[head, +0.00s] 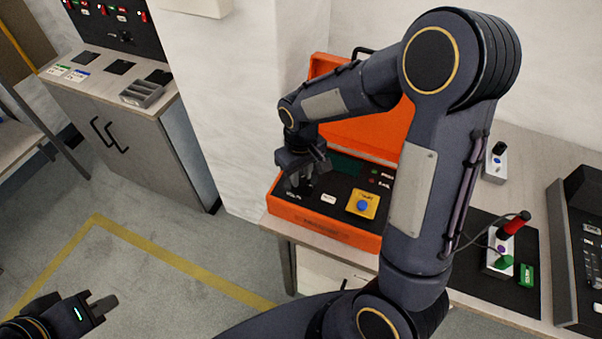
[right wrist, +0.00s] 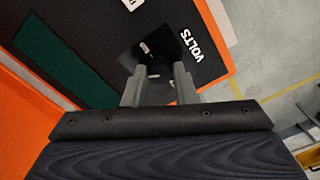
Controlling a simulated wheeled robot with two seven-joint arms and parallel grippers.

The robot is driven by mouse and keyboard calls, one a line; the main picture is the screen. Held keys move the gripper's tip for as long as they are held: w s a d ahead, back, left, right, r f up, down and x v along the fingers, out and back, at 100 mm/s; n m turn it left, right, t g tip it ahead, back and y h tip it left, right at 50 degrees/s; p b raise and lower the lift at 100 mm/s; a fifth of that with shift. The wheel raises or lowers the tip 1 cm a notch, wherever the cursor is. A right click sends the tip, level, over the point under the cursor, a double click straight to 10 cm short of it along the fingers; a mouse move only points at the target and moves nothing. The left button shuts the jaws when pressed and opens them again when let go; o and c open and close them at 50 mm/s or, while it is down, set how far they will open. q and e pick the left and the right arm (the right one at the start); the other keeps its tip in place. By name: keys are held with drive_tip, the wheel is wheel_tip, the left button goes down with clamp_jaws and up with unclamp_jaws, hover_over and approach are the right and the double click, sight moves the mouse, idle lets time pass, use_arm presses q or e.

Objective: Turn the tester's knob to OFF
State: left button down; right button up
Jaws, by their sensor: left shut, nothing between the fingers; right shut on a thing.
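The tester is an open orange case (head: 318,228) with a dark panel, standing on the bench. My right gripper (head: 300,182) reaches down over the left end of this panel. In the right wrist view, its two grey fingers (right wrist: 159,88) are closed on the tester's dark knob (right wrist: 153,72), which is mostly hidden between them. A VOLTS label (right wrist: 191,45) lies beside the knob, and a small pale mark (right wrist: 145,47) shows just beyond it. I cannot read the knob's setting. My left gripper (head: 103,304) is shut and empty, low at the left over the floor.
A yellow plate with a blue button (head: 362,206) sits on the panel right of my gripper. The orange lid (head: 362,140) stands open behind. A red-handled device (head: 512,226) and a dark mat are on the bench at right. A grey cabinet (head: 130,140) stands far left.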

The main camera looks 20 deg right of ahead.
drive_tip(key=n, duration=1.1)
drive_tip(key=shift+r+n+p, duration=0.1)
drive_tip(key=shift+n+p, duration=0.25)
drive_tip(key=shift+n, duration=0.05)
drive_tip(key=n, duration=0.2)
drive_tip(key=shift+n+p, duration=0.35)
drive_tip(key=shift+n, duration=0.05)
drive_tip(key=n+p, duration=0.1)
drive_tip(key=n, duration=0.2)
drive_tip(key=shift+n, duration=0.3)
drive_tip(key=n+p, duration=0.2)
drive_tip(key=n, duration=0.3)
drive_tip(key=shift+n, duration=0.3)
drive_tip(key=shift+p, duration=0.3)
drive_tip(key=o, duration=1)
